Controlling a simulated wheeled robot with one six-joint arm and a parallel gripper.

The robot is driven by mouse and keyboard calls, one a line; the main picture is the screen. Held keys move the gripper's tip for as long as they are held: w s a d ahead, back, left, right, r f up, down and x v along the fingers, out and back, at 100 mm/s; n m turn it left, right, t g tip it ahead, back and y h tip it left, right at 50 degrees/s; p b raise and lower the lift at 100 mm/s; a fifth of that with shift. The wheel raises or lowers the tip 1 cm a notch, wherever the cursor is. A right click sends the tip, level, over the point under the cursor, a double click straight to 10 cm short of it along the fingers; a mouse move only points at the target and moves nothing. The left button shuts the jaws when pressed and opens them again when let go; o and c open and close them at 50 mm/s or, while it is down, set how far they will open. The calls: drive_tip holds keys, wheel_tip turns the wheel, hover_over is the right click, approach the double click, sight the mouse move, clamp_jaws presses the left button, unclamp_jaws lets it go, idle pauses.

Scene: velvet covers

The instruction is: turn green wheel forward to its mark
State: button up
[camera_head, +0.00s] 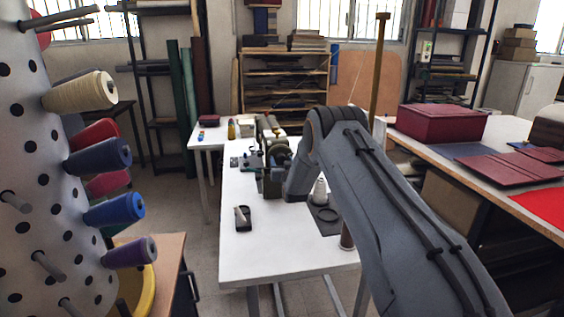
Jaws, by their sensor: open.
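A dark sewing machine (267,130) stands on the white table. A round dark wheel (279,155) is at its near end; no clear green shows on it and I cannot make out a mark. My grey arm comes from the lower right, bends at the elbow and drops to the table beside the machine. The small dark end at the wrist appears to be my gripper (268,172), open and just in front of the wheel. I cannot tell whether it touches the wheel. My arm hides part of the machine's right side.
A small dark tray (243,217) with a pale piece lies on the white table (265,255). A tall brass-coloured post (379,70) rises behind my arm. A thread rack (40,160) is at left. The table's front is clear.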

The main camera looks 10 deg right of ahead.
drive_tip(key=c, duration=1)
drive_tip(key=shift+c, duration=0.2)
drive_tip(key=n+b, duration=0.3)
drive_tip(key=shift+f+n+b, duration=0.15)
drive_tip(key=shift+n+b, duration=0.2)
drive_tip(key=shift+n, duration=0.05)
drive_tip(key=n+b, duration=0.3)
drive_tip(key=n, duration=0.1)
drive_tip(key=shift+n, duration=0.3)
drive_tip(key=n+b, duration=0.4)
drive_tip(key=n, duration=0.2)
drive_tip(key=shift+b, duration=0.4)
drive_tip(key=n+b, duration=0.2)
drive_tip(key=n, duration=0.1)
drive_tip(key=shift+n, duration=0.4)
drive_tip(key=shift+n+b, duration=0.85)
drive_tip(key=shift+n, duration=0.85)
